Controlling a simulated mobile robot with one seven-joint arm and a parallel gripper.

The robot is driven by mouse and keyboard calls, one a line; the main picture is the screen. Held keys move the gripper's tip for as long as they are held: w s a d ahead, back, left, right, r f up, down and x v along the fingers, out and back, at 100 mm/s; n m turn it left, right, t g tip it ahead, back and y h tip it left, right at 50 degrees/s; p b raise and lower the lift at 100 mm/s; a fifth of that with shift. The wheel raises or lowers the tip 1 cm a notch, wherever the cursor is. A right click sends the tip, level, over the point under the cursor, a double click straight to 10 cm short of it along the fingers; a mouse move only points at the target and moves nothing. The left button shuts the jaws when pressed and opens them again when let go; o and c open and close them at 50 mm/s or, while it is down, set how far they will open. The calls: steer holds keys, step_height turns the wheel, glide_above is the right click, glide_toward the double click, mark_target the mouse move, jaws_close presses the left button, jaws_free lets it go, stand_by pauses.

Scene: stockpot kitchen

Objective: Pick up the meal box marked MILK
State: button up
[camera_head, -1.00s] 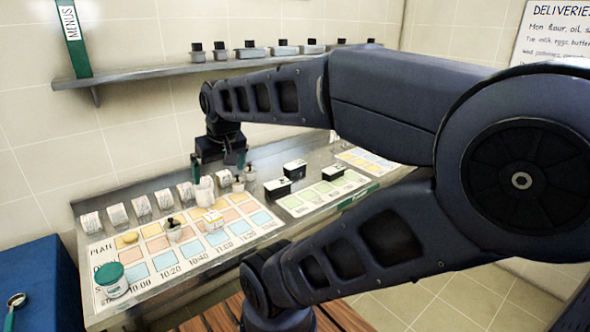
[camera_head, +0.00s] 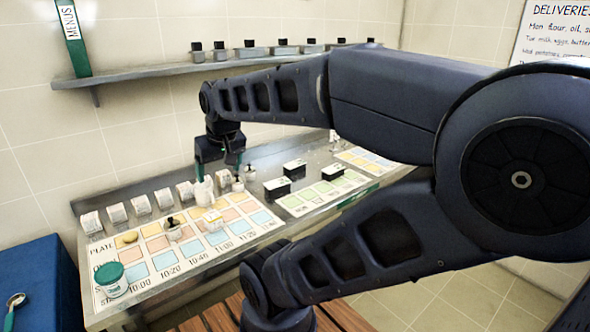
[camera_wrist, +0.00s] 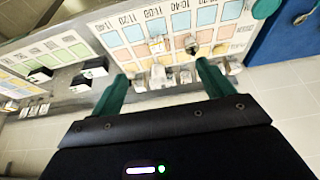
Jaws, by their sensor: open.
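Several small white boxes with print stand in a row along the back of the counter, such as a box (camera_head: 91,222) at the left end and another (camera_head: 141,205). Black boxes with white tops (camera_head: 277,188) stand by the green chart and also show in the wrist view (camera_wrist: 41,75). I cannot read MILK on any box. My gripper (camera_head: 220,172) points down over the back of the counter, above white items at the row's right end. In the wrist view its green fingers (camera_wrist: 162,70) are apart, with white items (camera_wrist: 158,77) showing beyond and between them; I see nothing held.
A time chart (camera_head: 150,270) with coloured squares covers the left counter. A wall shelf (camera_head: 160,72) with several containers hangs behind my arm. A blue unit (camera_head: 40,275) stands left.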

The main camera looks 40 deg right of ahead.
steer(key=w+d+r+m, duration=0.2)
steer(key=w+d+m, duration=0.45)
steer(key=w, duration=0.75)
steer(key=m+g+h, duration=0.4)
steer(key=m, duration=0.7)
glide_above(294, 163)
steer(key=a, duration=0.5)
steer(key=f, duration=2.4)
steer(key=shift+s+d+f, duration=0.1)
steer(key=shift+s+d, duration=0.1)
steer(key=shift+s, duration=0.15)
steer(key=x, duration=0.6)
steer(key=d+x, duration=0.1)
steer(key=x, duration=0.3)
steer(key=shift+s, duration=0.15)
steer(key=shift+d+f+h, duration=0.2)
steer(key=shift+f+h, duration=0.05)
steer(key=shift+h, duration=0.05)
steer(key=shift+f, duration=0.2)
steer(key=c, duration=1.3)
